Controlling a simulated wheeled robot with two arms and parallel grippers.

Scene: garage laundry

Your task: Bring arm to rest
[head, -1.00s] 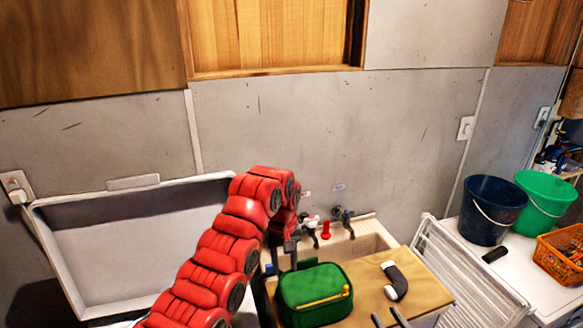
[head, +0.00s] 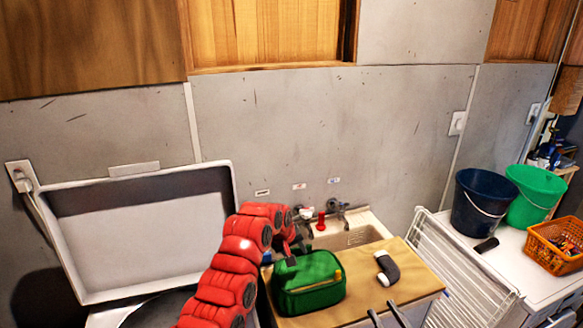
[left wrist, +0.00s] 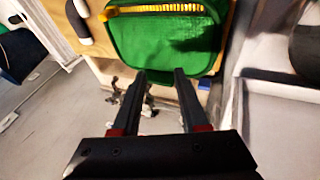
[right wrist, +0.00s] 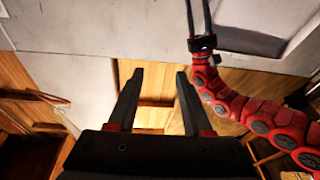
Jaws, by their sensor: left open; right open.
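My left arm is red and bends over the sink counter in the head view. My left gripper (head: 287,262) is at the arm's end, beside and above the green bag (head: 308,284), partly hidden there. In the left wrist view my left gripper (left wrist: 160,75) is open with nothing between its fingers, and the green bag (left wrist: 165,42) with its yellow zip lies just beyond the tips. My right gripper (head: 385,314) shows only as two fingers at the bottom edge. In the right wrist view my right gripper (right wrist: 160,75) is open and empty, pointing at wall and wood.
The bag stands on a wooden board (head: 350,299) beside a dark-and-white object (head: 386,268). Behind are a sink (head: 350,237) and taps. A white drying rack (head: 455,268), a dark blue bucket (head: 482,205), a green bucket (head: 537,194) and an orange basket (head: 555,245) are at right.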

